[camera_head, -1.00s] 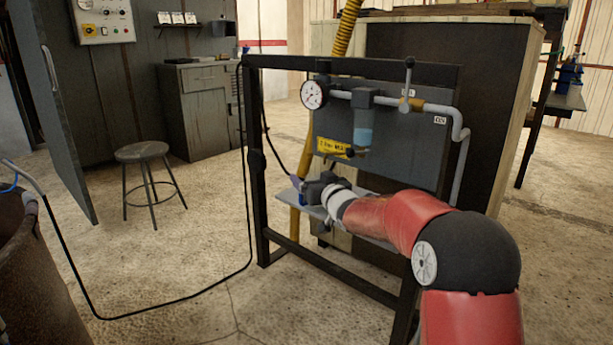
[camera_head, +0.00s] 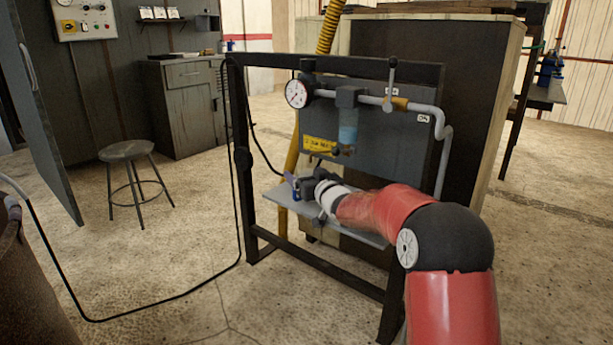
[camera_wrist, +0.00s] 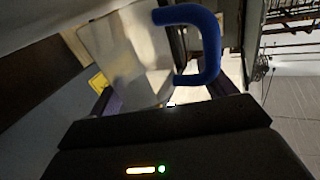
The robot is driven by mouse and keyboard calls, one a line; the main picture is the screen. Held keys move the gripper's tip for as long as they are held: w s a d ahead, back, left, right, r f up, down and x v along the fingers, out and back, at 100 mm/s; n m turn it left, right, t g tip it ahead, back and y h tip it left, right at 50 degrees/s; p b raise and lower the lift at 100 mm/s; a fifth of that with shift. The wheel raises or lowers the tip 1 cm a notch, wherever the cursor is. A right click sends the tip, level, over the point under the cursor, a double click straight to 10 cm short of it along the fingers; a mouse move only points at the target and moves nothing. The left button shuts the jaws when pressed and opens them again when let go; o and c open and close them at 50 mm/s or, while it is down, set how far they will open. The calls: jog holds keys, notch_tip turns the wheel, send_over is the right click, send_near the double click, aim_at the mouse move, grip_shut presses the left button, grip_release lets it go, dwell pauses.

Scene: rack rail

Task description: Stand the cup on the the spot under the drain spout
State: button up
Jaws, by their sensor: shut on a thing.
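My gripper (camera_head: 293,186) is over the left part of the grey shelf (camera_head: 272,196) in the head view, shut on the cup. The cup's blue handle (camera_wrist: 213,45) shows close up in the wrist view, with a pale surface beside it that is probably the cup's body. In the head view the cup is mostly hidden by my gripper. The drain spout (camera_head: 346,150) hangs below the blue filter bowl (camera_head: 348,131), to the right of and above my gripper. My red forearm covers the shelf below the spout, so the spot there is hidden.
A dark rack frame (camera_head: 240,170) surrounds the panel (camera_head: 388,150) with its gauge (camera_head: 297,93), valve and pipe. A black hose (camera_head: 150,305) loops over the floor at left. A stool (camera_head: 126,150) stands apart on the floor at left.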

jog(key=shift+f+b, duration=0.35)
jog(key=shift+f, duration=0.15)
jog(key=o, duration=1.1)
jog(key=shift+o, duration=0.2)
jog(key=v, duration=0.7)
jog(key=shift+s+d+b, duration=0.15)
jog(key=shift+s+b, duration=0.1)
jog(key=shift+b, duration=0.15)
jog(key=s+d+r+m+g+h+p, duration=0.15)
jog(key=s+d+h, duration=0.35)
jog(key=s, duration=0.6)
jog(key=s+d+r+m+g+h, duration=0.2)
jog(key=s+d+g+h, duration=0.15)
jog(key=s+d, duration=0.5)
jog(key=s+f+g, duration=0.2)
jog(key=s+f, duration=0.1)
jog(key=s, duration=0.9)
jog(key=s+f+m+g+p, duration=0.1)
jog(key=s+f+g, duration=0.2)
jog(key=s, duration=0.9)
jog(key=shift+s+a+f, duration=0.25)
jog(key=shift+s+f, duration=0.15)
jog(key=shift+f, duration=0.1)
